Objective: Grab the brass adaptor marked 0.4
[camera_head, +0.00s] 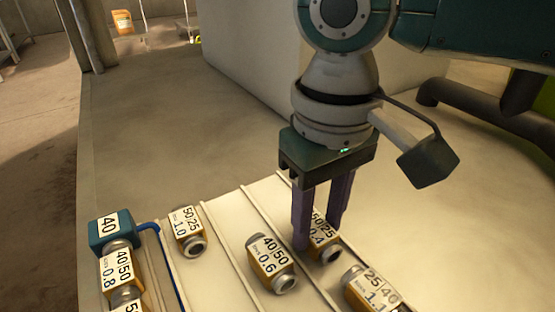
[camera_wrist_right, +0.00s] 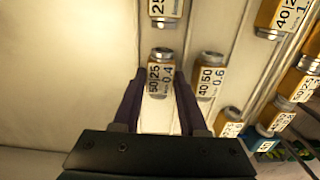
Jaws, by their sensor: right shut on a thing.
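The brass adaptor marked 0.4 (camera_head: 323,238) has a white label reading 50|25 and a grey metal end. It sits in a lane of the pale ribbed tray (camera_head: 222,216), partly hidden by a finger. My right gripper (camera_head: 318,235) points down with its two dark purple fingers on either side of the adaptor, shut on it. In the right wrist view the adaptor (camera_wrist_right: 160,76) shows between the fingertips (camera_wrist_right: 160,82), label facing the camera. My left gripper is not in view.
The adaptor marked 0.6 (camera_head: 271,263) is close by on the left. Adaptors marked 1.0 (camera_head: 188,228), 1.1 (camera_head: 371,291) and 0.8 (camera_head: 116,268) stand around, with a blue block marked 40 (camera_head: 112,227). The surface behind the tray is clear.

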